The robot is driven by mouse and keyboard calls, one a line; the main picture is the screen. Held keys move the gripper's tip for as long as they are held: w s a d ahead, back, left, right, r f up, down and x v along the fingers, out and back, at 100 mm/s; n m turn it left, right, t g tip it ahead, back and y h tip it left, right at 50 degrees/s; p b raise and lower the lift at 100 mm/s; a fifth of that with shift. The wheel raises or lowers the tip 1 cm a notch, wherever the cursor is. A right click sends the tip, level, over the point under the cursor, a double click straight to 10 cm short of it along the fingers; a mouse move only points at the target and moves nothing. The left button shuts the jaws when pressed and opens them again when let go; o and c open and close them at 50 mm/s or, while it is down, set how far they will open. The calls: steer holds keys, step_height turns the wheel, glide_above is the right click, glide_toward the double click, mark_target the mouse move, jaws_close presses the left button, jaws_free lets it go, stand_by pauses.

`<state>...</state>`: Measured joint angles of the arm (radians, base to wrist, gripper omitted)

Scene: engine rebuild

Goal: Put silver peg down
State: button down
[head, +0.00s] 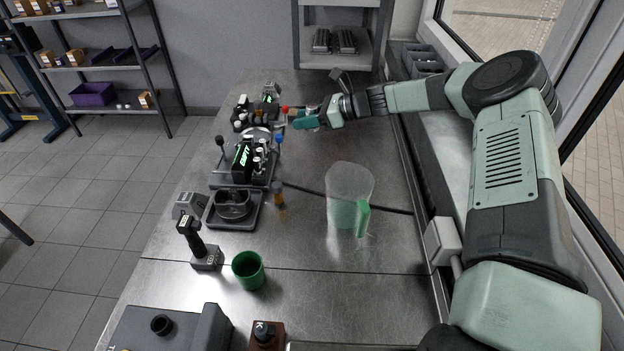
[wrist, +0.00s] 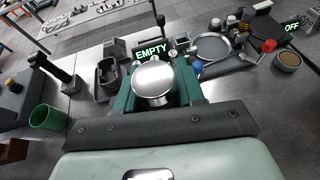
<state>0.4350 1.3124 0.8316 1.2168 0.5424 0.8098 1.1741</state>
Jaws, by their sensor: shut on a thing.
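My gripper (head: 296,119) is over the far part of the steel bench in the head view, near the far fixture. In the wrist view its teal fingers are closed around the silver peg (wrist: 153,82), a short cylinder with a shiny round top. The peg is hard to make out in the head view. A fixture with a green lit display (head: 243,158) and several small pegs stands on the bench; its display reads EMPTY in the wrist view (wrist: 155,50). The wrist view does not show whether the peg's underside touches anything.
A clear pitcher (head: 345,187) with a green handle stands mid-bench. A green cup (head: 248,276), a black-handled tool (head: 194,240) and a tray with a round part (head: 233,206) are nearer. A red knob (wrist: 269,46) and an OFF sign (wrist: 291,26) are at right. The bench's right side is mostly clear.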

mark_target(307, 178)
step_height(307, 178, down, 19)
stand_by(0.5)
steer(key=shift+a+f, duration=0.1)
steer(key=shift+f, duration=0.05)
steer(key=c, duration=0.7)
jaws_free()
steer(key=shift+r, duration=0.2)
steer(key=v, duration=1.2)
